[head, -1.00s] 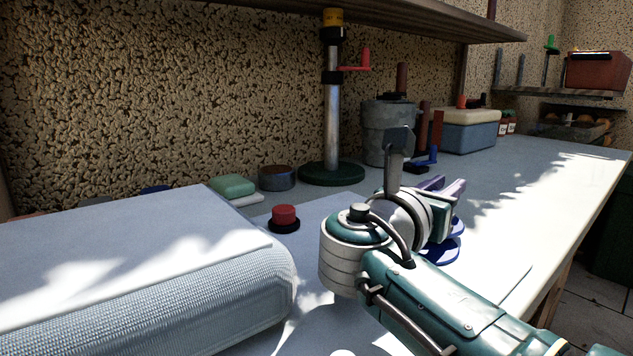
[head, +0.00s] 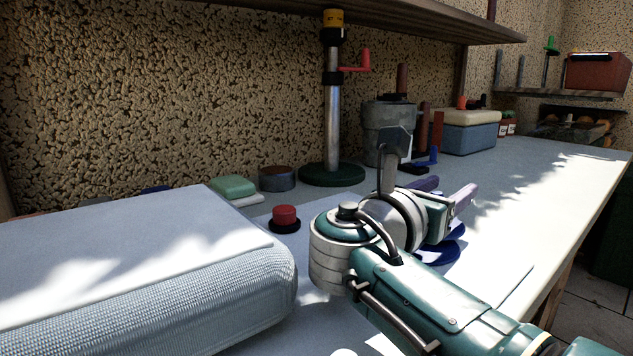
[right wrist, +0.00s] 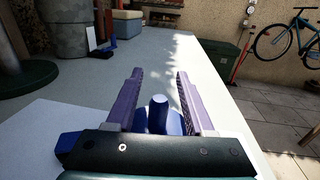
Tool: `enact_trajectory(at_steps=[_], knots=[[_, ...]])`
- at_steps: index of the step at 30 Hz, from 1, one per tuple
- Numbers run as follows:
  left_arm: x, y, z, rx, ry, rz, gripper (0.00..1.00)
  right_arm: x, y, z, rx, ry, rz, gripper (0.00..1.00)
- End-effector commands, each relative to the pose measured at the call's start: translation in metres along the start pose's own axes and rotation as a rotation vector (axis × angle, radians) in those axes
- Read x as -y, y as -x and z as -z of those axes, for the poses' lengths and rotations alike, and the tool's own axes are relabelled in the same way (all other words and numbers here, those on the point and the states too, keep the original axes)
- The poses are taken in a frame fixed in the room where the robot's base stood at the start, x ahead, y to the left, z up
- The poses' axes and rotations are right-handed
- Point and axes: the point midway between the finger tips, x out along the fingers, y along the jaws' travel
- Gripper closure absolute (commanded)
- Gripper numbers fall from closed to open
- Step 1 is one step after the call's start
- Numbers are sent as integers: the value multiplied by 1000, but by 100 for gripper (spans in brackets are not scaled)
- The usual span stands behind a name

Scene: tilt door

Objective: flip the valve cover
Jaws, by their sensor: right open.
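A blue part with round, flat sections (head: 441,252) lies low by the bench, partly hidden behind my right gripper; I take it to be the valve cover, though its full shape does not show. In the right wrist view a rounded blue post (right wrist: 158,112) stands up from it, between the fingers in the picture. My right gripper (head: 446,190) has purple fingers spread apart, with nothing clamped between them. The wrist view shows the open fingers (right wrist: 160,74) on either side of the post, without visible contact. My left gripper is out of view.
A big pale-blue padded block (head: 130,265) fills the left. A red button (head: 285,217) and a metal pole with a red handle (head: 332,130) stand behind. A grey bucket (head: 385,125) and cooler box (head: 468,132) are farther back. The bench's right side is clear.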

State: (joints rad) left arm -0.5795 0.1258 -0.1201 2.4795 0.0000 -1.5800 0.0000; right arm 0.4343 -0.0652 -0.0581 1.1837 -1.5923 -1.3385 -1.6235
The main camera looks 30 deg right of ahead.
Motion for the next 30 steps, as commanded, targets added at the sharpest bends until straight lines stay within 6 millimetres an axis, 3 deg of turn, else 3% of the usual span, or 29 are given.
enact_trajectory(at_steps=[10, 14, 30], knots=[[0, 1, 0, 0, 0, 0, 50, 0, 0, -2, 1, -1, 0, 47], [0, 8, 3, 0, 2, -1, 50, 0, 0, -14, 1, -2, 0, 47], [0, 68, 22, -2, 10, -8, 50, 0, 0, -151, 1, -5, 0, 47]])
